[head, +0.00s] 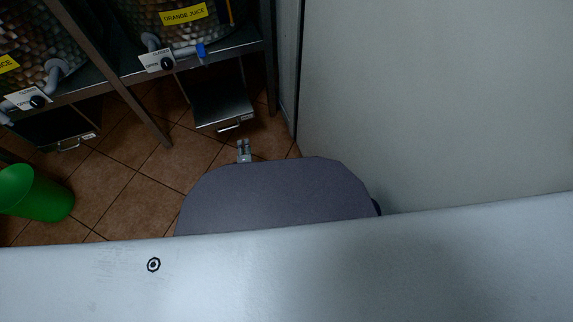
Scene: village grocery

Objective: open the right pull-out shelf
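The right pull-out shelf (222,106) is a dark metal tray low under the rack. Its pale bar handle (229,127) is on its front edge, facing me. My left gripper (244,146) shows small and grey just beyond my rounded base, below and slightly right of the handle in the picture. A strip of floor shows between them, and they look apart. The fingers are too small to tell whether they are open or shut. My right gripper is not in view.
The left pull-out shelf (55,130) has its own handle. Above are woven-clad juice containers with taps and an orange juice label (184,14). A rack leg (140,118) stands between the shelves. A green bin (38,194) is at left. A pale wall (430,100) closes the right.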

